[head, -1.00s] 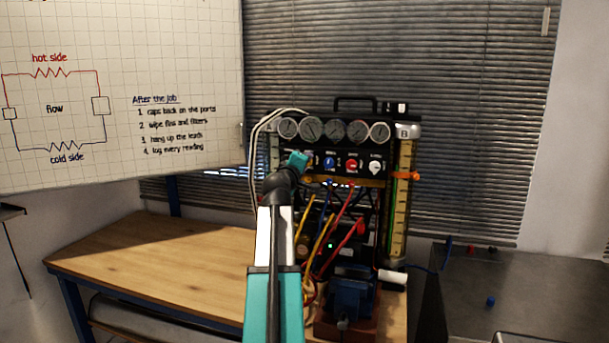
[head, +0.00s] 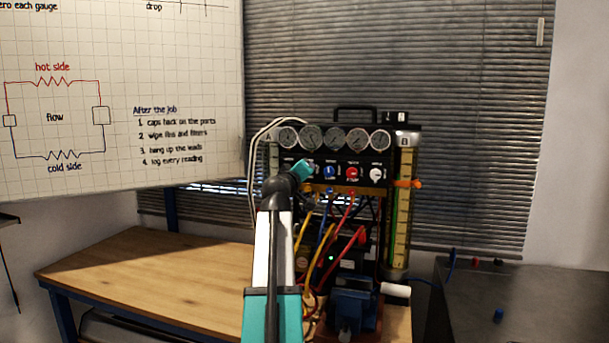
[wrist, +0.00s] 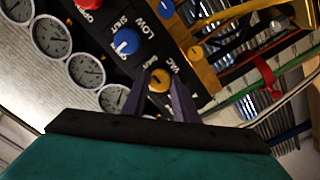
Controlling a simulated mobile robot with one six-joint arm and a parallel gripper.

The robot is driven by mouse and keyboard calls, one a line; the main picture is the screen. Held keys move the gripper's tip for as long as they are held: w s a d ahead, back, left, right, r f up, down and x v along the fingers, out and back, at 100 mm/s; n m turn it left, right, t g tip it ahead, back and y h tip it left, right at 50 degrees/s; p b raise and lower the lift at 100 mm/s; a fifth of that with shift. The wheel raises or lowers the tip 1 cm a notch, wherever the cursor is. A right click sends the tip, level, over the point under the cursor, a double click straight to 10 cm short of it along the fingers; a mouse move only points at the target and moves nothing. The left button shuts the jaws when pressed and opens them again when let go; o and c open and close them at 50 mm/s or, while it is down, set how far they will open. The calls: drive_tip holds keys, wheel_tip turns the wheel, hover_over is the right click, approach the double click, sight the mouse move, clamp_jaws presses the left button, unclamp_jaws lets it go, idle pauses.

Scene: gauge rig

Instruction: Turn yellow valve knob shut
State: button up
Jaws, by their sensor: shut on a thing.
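The yellow valve knob (wrist: 159,79) is on the black panel of the gauge rig, at the upper middle of the wrist view. My gripper (wrist: 161,86) is shut on it, with one dark finger on each side. In the head view my teal gripper (head: 301,170) is at the left part of the panel, below the gauges, and hides the yellow knob. The blue knob (wrist: 125,41) is beside it in the wrist view, marked LOW and SHUT. The blue knob also shows in the head view (head: 330,172).
A red knob (head: 352,173) and a white knob (head: 376,175) are farther right on the panel. A row of gauges (head: 335,138) is above. Coloured hoses (head: 325,240) hang below the panel. The wooden bench (head: 150,265) is clear at left.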

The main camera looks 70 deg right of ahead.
drive_tip(key=shift+r, duration=0.2)
drive_tip(key=o, duration=1.1)
drive_tip(key=shift+c, duration=0.2)
drive_tip(key=shift+f, duration=0.15)
drive_tip(key=a+b, duration=0.1)
drive_tip(key=a, duration=1.2)
drive_tip(key=shift+s+a, duration=0.35)
drive_tip(key=shift+s, duration=0.1)
